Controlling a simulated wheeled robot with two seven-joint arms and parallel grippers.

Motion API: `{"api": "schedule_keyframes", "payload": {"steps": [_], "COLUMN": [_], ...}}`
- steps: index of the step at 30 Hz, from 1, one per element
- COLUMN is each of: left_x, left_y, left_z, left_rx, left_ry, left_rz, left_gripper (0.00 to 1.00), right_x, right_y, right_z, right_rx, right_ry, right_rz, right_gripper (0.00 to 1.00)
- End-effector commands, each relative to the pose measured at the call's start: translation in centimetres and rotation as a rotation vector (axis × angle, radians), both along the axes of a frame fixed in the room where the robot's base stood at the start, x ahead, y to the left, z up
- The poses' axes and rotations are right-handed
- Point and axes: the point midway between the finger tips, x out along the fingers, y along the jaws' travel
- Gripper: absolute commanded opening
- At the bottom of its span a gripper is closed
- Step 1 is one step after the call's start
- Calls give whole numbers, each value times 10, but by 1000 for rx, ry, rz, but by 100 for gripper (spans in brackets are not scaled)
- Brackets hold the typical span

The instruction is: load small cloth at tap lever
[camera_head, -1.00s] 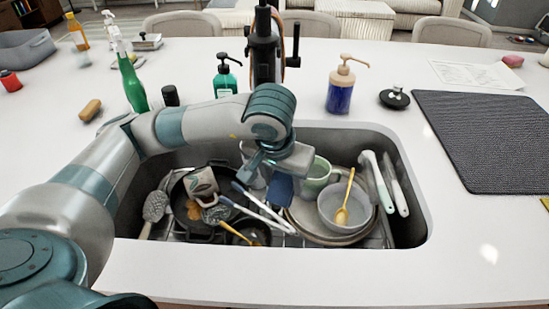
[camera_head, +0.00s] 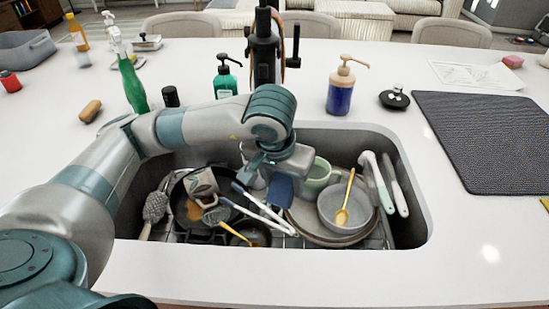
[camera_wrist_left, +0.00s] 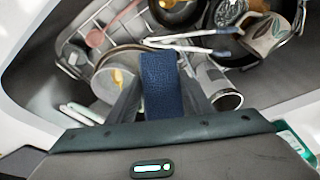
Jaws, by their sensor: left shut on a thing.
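A small dark blue cloth (camera_head: 281,190) hangs below my left gripper (camera_head: 262,170), over the sink. In the left wrist view the cloth (camera_wrist_left: 160,82) is between the two fingers of my left gripper (camera_wrist_left: 160,100), which is shut on it. The black tap (camera_head: 264,48) stands behind the sink, beyond my arm. A dark lever (camera_head: 293,62) sticks out on its right side. My forearm and wrist hide the tap's lower part. My right gripper is not in view.
The sink holds a dark pan (camera_head: 182,212), a mug (camera_head: 202,184), a green cup (camera_head: 317,175), a grey bowl (camera_head: 334,212) and several utensils. A green soap bottle (camera_head: 225,80) and a blue dispenser (camera_head: 341,92) flank the tap. A dark mat (camera_head: 485,135) lies right.

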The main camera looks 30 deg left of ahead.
Motion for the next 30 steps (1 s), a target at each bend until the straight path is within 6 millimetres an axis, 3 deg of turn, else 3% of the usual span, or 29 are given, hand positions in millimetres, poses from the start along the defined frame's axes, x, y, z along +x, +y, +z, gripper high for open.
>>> {"api": "schedule_keyframes", "payload": {"steps": [19, 30], "left_x": [-1, -15], "left_y": [-1, -17], "left_z": [2, 19], "left_rx": [-1, -1], "left_ry": [0, -1], "left_rz": [0, -3], "left_gripper": [25, 25], "right_x": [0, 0], "right_y": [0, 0], "right_z": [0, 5], "right_rx": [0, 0], "right_ry": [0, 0], "right_rz": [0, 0], "right_gripper": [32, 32]}}
